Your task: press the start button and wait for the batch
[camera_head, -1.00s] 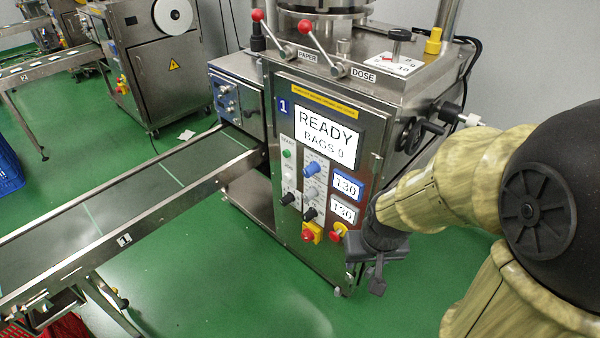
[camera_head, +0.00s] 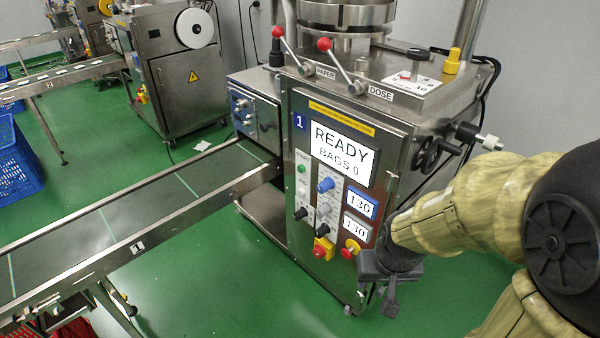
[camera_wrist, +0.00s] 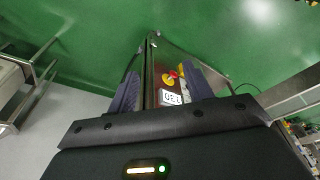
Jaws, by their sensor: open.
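The start button is the small green button (camera_head: 301,169) under the START label, at the upper left of the control panel (camera_head: 297,218) on machine 1. The machine's screen (camera_head: 342,153) reads READY, BAGS 0. My gripper (camera_head: 386,290) hangs at the right of the panel's lower edge, apart from the start button. In the wrist view my gripper (camera_wrist: 163,88) is open, with its two dark fingers on either side of the panel's edge. A small display (camera_wrist: 171,97) and a red and yellow knob (camera_wrist: 169,78) show between them. The start button is not discernible there.
A conveyor belt (camera_head: 150,213) runs left from the machine. A red emergency button (camera_head: 320,251) sits low on the panel. Red-knobbed PAPER and DOSE levers (camera_head: 324,45) rise on top. A second machine (camera_head: 182,90) and a blue crate (camera_head: 18,165) stand further left. Green floor lies in front.

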